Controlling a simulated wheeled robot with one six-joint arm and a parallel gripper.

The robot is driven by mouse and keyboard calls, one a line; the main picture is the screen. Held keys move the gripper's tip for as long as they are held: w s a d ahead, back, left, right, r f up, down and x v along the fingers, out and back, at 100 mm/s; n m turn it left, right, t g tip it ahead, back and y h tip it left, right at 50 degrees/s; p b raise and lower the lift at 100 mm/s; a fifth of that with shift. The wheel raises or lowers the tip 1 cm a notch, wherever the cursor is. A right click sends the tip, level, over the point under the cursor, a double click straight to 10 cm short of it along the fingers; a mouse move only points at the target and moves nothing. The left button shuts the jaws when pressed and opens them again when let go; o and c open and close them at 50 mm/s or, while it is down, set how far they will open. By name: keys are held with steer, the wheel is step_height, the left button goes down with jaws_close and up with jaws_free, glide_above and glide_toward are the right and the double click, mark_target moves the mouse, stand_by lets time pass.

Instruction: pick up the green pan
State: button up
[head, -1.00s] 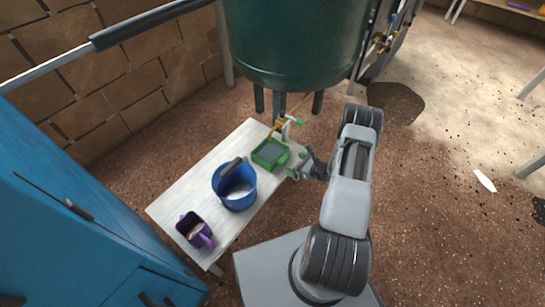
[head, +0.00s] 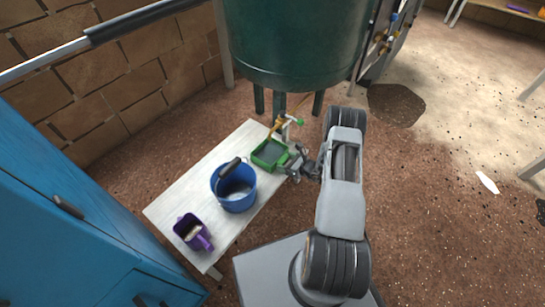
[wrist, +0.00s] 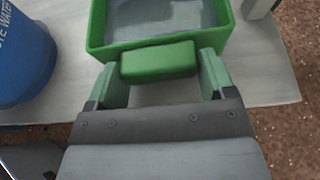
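The green pan (head: 269,153) sits on the far end of the white table, with grey contents inside. In the wrist view the pan (wrist: 97,30) fills the top, its block-like green handle (wrist: 158,62) pointing at me. My gripper (wrist: 160,72) is open, with one green finger on each side of the handle. In the head view my gripper (head: 293,163) is at the pan's right side.
A blue bucket (head: 233,199) stands beside the pan on the white table (head: 180,197); it also shows in the wrist view (wrist: 22,60). A purple jug (head: 193,232) is at the near end. A large green tank (head: 295,45) with a tap (head: 284,125) stands behind.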

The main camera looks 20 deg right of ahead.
steer(key=c, duration=0.6)
steer(key=shift+o, duration=0.2)
steer(key=shift+r, duration=0.1)
